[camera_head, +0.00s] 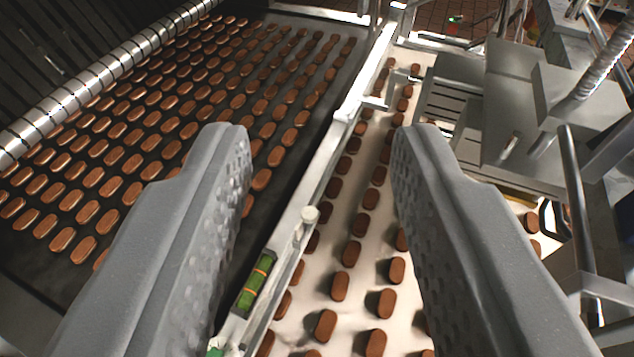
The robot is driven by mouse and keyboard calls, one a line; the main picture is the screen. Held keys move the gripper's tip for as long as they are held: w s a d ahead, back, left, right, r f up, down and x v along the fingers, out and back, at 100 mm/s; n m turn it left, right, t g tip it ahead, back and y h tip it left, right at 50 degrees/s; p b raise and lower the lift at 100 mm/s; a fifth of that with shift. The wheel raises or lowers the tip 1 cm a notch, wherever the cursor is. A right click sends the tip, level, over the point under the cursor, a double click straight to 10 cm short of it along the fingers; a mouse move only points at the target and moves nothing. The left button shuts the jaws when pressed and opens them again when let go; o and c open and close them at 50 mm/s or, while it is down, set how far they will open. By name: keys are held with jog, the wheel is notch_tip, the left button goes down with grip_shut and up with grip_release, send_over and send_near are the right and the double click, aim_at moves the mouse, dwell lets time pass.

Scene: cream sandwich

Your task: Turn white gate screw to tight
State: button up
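My gripper (322,150) is open and empty, with its two grey fingers wide apart over the conveyor. Between the fingers, a white gate rail (324,165) runs from lower left to upper right. A small white knob (309,216), which looks like the gate screw, stands on the rail near the left finger and is not touched. A green level vial with orange lines (254,284) sits on the rail just below the knob. Whether the screw is tight or loose cannot be told.
A dark belt (335,60) with many brown biscuits lies left of the rail. A pale belt (334,250) with more biscuits lies right of it. A metal roller (105,68) is at upper left. Steel machinery (515,90) stands at the right.

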jog(key=shift+w+a, duration=0.3)
jog(key=shift+w, duration=0.05)
jog(key=o, duration=0.4)
jog(key=shift+r, duration=0.1)
jog(key=m+g+p, duration=0.2)
jog(key=g+p, duration=0.9)
jog(key=p, duration=0.3)
send_over(309, 213)
notch_tip(309, 213, down, 22)
jog(key=r, duration=0.1)
notch_tip(309, 213, down, 19)
jog(key=g, duration=0.4)
jog(key=shift+a+r+m, duration=0.1)
jog(key=shift+r+m, duration=0.1)
jog(key=shift+m, duration=0.2)
jog(key=shift+f+p, duration=0.3)
jog(key=shift+f, duration=0.05)
jog(key=shift+f+p, duration=0.8)
jog(key=shift+f, duration=3.05)
